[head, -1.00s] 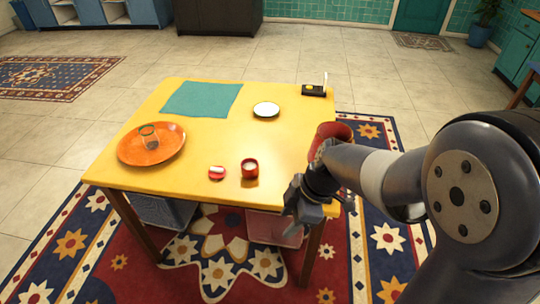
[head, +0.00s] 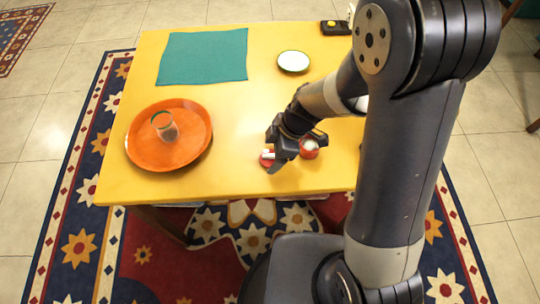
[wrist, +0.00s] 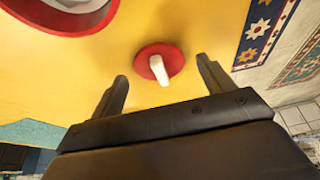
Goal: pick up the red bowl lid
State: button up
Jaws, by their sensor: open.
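The red bowl lid (head: 265,160) lies flat near the front edge of the yellow table (head: 215,185), partly behind my gripper in the head view. In the wrist view the lid (wrist: 146,56) is a red disc with a white upright knob. My gripper (head: 297,150) is open and empty over the lid and bowl. In the wrist view my gripper (wrist: 162,75) has its fingers apart, with the knob seen between them; contact cannot be told. The red bowl (head: 309,154) stands right of the lid, and its rim also shows in the wrist view (wrist: 103,22).
An orange tray (head: 140,150) with a clear glass (head: 165,127) stands at the left. A teal cloth (head: 203,56) and a white plate (head: 294,61) lie farther back. A black object (head: 335,28) sits at the back right. The table's middle is clear.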

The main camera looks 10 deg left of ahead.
jog(key=shift+s+f, duration=0.1)
jog(key=shift+f, duration=0.15)
jog(key=shift+c, duration=0.2)
jog(key=c, duration=0.9)
jog(key=shift+c, duration=0.2)
